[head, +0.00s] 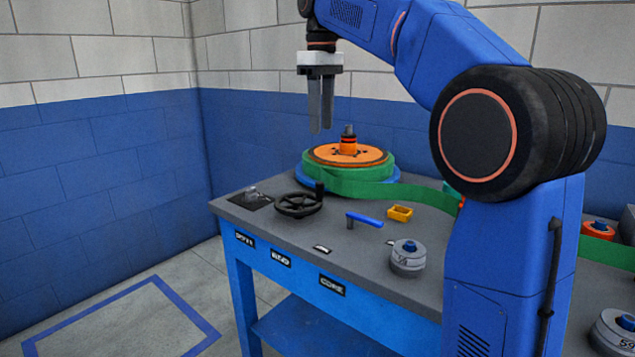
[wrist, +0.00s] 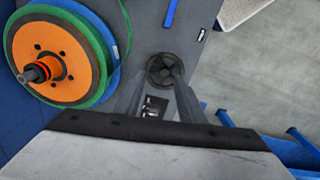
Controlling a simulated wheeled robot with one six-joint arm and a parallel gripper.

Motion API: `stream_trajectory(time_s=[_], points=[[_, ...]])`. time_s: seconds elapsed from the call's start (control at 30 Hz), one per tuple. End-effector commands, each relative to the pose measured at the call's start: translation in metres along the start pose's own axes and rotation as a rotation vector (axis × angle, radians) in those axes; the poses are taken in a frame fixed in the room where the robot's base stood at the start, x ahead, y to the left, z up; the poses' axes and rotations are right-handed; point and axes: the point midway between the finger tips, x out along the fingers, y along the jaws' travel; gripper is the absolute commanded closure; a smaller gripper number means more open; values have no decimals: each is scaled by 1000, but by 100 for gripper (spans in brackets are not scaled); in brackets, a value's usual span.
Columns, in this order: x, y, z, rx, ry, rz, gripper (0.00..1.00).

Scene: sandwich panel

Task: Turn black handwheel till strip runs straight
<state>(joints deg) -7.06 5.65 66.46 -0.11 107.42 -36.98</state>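The black handwheel (head: 297,205) sits on the grey bench top near its left front, with an upright knob on its right side. It also shows in the wrist view (wrist: 164,70), beyond the fingertips. The green strip (head: 400,191) wraps a reel with an orange hub (head: 347,154) and runs off to the right behind my arm. Its far stretch is partly hidden, so I cannot tell whether it runs straight. My gripper (head: 321,131) points down, open and empty, above and apart from the handwheel and the reel. Its two fingers show a gap in the wrist view (wrist: 161,78).

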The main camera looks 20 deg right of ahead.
Motion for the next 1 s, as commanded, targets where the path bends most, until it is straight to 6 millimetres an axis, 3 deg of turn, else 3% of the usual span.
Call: stream_trajectory(time_s=[0.27,1.0], points=[[8,2,-5,-15,-7,-5,64],[134,1,-4,-14,-7,-5,64]])
